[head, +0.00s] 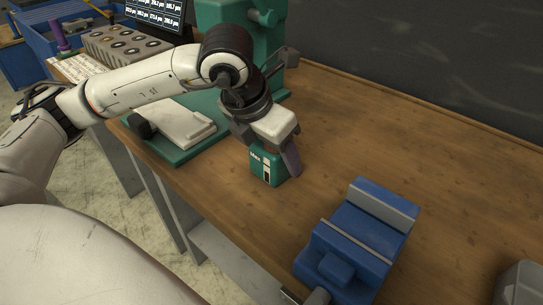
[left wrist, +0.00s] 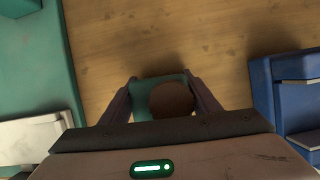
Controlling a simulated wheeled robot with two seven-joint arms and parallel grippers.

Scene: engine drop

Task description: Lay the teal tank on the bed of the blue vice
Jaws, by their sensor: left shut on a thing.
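The teal tank (head: 264,168) is a small teal box with a dark and white label, upright at the middle of the wooden bench. My left gripper (head: 270,155) is shut on it from above. In the left wrist view the tank (left wrist: 147,88) sits between the two fingers (left wrist: 162,98), with a brown round part on its top. I cannot tell whether its base touches the bench. The blue vice (head: 355,240) stands to the right and nearer, with its bed between two jaws; its edge also shows in the left wrist view (left wrist: 264,95). My right gripper is out of view.
A green machine (head: 185,150) with a pale plate on its base stands left of the tank. A grey rounded object (head: 521,284) is at the lower right. A dark wall runs along the back.

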